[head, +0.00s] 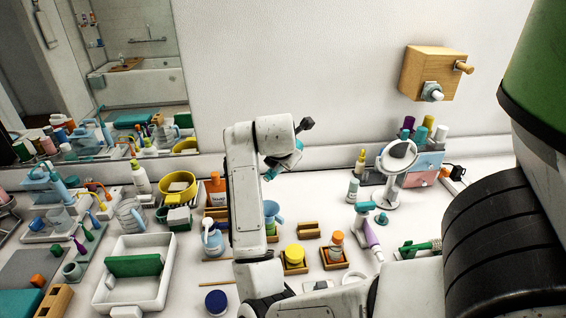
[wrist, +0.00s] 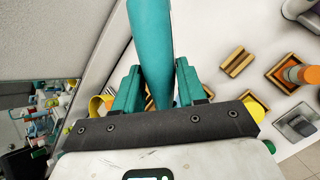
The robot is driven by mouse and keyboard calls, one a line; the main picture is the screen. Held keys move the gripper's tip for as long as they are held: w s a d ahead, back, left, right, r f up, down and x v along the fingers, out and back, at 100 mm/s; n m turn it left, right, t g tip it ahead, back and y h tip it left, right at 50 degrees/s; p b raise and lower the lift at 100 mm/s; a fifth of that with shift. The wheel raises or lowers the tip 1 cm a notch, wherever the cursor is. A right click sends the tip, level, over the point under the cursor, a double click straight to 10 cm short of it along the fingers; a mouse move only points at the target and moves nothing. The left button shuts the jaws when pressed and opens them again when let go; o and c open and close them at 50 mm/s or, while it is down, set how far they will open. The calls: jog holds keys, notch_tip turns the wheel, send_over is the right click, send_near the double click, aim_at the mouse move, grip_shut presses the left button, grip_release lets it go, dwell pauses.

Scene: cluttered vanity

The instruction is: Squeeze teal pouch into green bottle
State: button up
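A teal, tube-like thing, which I take for the teal pouch (wrist: 152,45), lies between the two teal fingers of my gripper (wrist: 157,85) in the wrist view. It is wide toward the top and narrows toward the palm, and both fingers appear to press on its sides. In the head view my gripper (head: 278,167) hangs above the middle of the counter, with teal showing at its end. Below it is a pale blue funnel-like vessel (head: 272,212).
An orange pump bottle (head: 216,186) and a yellow bowl (head: 178,184) stand left of my arm. A yellow-lidded jar (head: 294,256) and an amber bottle (head: 336,242) sit in wooden trays in front. A round mirror (head: 397,158) stands right. Bare counter lies around (head: 318,195).

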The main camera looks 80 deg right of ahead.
aim_at(272, 172)
jog(key=h+b, duration=0.1)
jog(key=a+h, duration=0.1)
jog(key=a+f+n+g+h+b, duration=0.1)
jog(key=h, duration=0.1)
jog(key=shift+w+f+b, duration=0.1)
jog(key=shift+w+b, duration=0.25)
jog(key=shift+w, duration=0.05)
jog(key=h+b, duration=0.1)
jog(key=a+n+h+b, duration=0.1)
jog(key=h+b, duration=0.1)
jog(key=w+a+h+b, duration=0.1)
jog(key=shift+a+f+n+g+h+b, duration=0.1)
jog(key=shift+f+n+g+h+b, duration=0.2)
jog(key=shift+g+h, duration=0.1)
jog(key=shift+f+b, duration=0.65)
jog(key=shift+f, duration=1.45)
jog(key=shift+s, duration=0.1)
jog(key=shift+a+t, duration=0.1)
jog(key=shift+t, duration=0.5)
jog(key=shift+p, duration=0.6)
